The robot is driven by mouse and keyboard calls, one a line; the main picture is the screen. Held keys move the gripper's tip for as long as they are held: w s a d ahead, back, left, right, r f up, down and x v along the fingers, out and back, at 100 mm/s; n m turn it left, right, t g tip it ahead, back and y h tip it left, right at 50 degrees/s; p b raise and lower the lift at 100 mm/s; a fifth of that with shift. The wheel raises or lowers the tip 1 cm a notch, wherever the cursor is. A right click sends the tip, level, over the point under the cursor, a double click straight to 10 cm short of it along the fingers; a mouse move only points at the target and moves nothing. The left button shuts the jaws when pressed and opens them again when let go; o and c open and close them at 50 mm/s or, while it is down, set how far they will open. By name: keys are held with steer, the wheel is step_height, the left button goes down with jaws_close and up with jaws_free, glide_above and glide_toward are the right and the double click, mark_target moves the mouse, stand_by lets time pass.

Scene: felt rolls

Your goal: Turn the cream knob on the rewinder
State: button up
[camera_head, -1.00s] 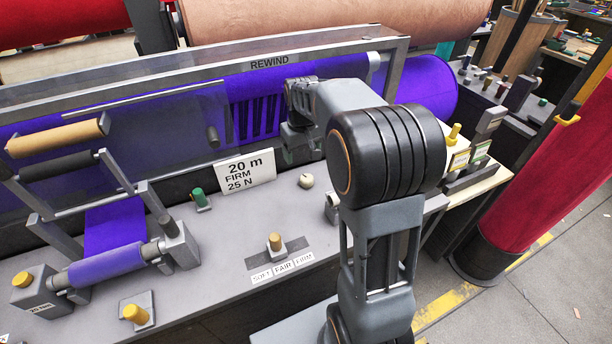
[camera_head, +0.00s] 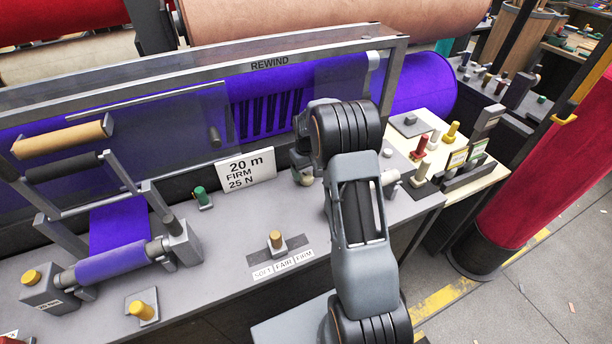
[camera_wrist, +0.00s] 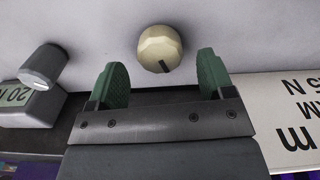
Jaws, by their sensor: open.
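The cream knob (camera_wrist: 160,49) shows in the wrist view, round and faceted with a dark pointer line toward its lower right. It sits on the grey rewinder top, ahead of my gripper (camera_wrist: 162,78), roughly centred between the two green fingertips. The jaws are open, and the knob is not touched by either finger. In the head view the cream knob (camera_head: 304,177) is partly hidden behind my arm, right of the "20 m FIRM 25 N" card.
The white card (camera_head: 246,170) stands left of the knob. A grey cylindrical knob (camera_wrist: 44,65) is at left in the wrist view. Red and yellow pegs stand farther right.

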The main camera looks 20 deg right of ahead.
mark_target(307, 176)
steer(key=shift+f, duration=1.6)
steer(key=c, duration=0.9)
steer(key=m+b, duration=0.1)
steer(key=m, duration=0.2)
steer(key=shift+m+b, duration=0.95)
steer(key=shift+m, duration=1.35)
